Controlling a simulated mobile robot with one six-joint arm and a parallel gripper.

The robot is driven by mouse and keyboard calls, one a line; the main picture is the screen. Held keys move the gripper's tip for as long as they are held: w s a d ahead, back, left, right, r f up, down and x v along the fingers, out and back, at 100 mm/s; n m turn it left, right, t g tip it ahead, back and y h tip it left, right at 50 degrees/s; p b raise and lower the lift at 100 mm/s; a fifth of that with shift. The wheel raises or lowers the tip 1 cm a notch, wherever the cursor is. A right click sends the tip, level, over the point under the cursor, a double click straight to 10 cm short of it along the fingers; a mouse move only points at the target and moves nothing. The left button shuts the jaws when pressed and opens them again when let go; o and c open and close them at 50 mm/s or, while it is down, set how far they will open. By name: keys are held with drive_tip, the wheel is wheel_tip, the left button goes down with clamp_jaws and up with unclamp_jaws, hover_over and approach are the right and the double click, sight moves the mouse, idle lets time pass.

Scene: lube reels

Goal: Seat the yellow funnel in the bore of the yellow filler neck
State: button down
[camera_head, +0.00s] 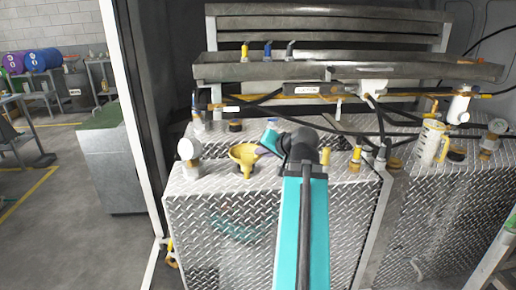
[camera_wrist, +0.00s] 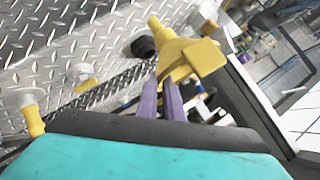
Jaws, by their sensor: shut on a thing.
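The yellow funnel (camera_head: 243,153) is near the left front of the diamond-plate tank top, its wide mouth up in the head view. It also shows in the wrist view (camera_wrist: 205,57), with its narrow spout toward the upper left. My gripper (camera_head: 262,151) comes from the right, and its purple fingers are shut on the funnel's side; they also show in the wrist view (camera_wrist: 171,98). Small yellow fittings stand right of my gripper, one close by (camera_head: 325,156) and one farther right (camera_head: 356,158). I cannot tell which is the filler neck, nor whether the spout is above or in a bore.
A white round gauge (camera_head: 188,150) stands left of the funnel. A black cap (camera_head: 235,126) lies behind it, and a clear bottle (camera_head: 197,122) stands at the back left. Black hoses (camera_head: 372,119) hang at right. A white-and-yellow jug (camera_head: 430,141) is farther right.

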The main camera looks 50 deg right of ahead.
drive_tip(key=shift+w+d+r+p, duration=0.15)
drive_tip(key=shift+w+d+p, duration=0.3)
drive_tip(key=shift+p, duration=1.3)
drive_tip(key=p, duration=0.3)
drive_tip(key=shift+w+d, duration=0.25)
drive_tip(key=shift+w, duration=0.1)
drive_tip(key=w+d+f+p, duration=0.1)
drive_tip(key=w+d+p, duration=0.1)
drive_tip(key=w+d, duration=0.7)
drive_tip(key=shift+w+f, duration=0.4)
